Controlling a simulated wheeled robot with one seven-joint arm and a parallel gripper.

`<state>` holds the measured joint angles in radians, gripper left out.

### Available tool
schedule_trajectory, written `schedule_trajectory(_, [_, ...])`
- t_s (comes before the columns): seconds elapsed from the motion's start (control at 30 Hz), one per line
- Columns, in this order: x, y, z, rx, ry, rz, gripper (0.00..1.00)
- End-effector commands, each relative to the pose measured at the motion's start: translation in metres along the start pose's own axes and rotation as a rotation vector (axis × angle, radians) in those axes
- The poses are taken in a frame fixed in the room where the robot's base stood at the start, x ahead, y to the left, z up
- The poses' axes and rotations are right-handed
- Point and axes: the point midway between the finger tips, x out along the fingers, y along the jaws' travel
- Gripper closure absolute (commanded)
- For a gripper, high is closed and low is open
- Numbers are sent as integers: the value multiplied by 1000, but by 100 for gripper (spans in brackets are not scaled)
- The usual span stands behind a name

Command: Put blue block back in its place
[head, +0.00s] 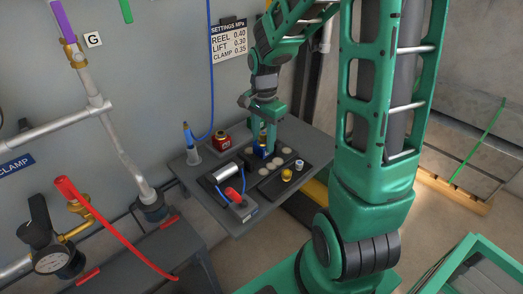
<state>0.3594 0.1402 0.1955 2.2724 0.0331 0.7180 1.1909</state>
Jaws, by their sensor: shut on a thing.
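My gripper (264,133) is at the back of a grey shelf table (238,229), pointing down and shut on a blue block (262,149). The blue block is low over, or touching, the far end of a dark tray (266,187) with pale round spots. I cannot tell whether it rests on the tray. My fingers partly hide its top.
A red block (222,142) stands left of my gripper. A silver cylinder (227,171) and a grey box with a red part (241,208) are nearer. A small yellow piece (286,175) sits on the tray's right. A blue-tipped nozzle (189,134) stands at the left edge.

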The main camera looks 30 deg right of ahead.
Motion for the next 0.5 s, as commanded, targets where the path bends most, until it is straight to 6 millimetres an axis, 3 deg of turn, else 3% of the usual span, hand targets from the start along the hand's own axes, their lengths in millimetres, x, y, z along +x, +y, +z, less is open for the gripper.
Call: schedule_trajectory(0.5, [-36,0,0,1,2,-2,88])
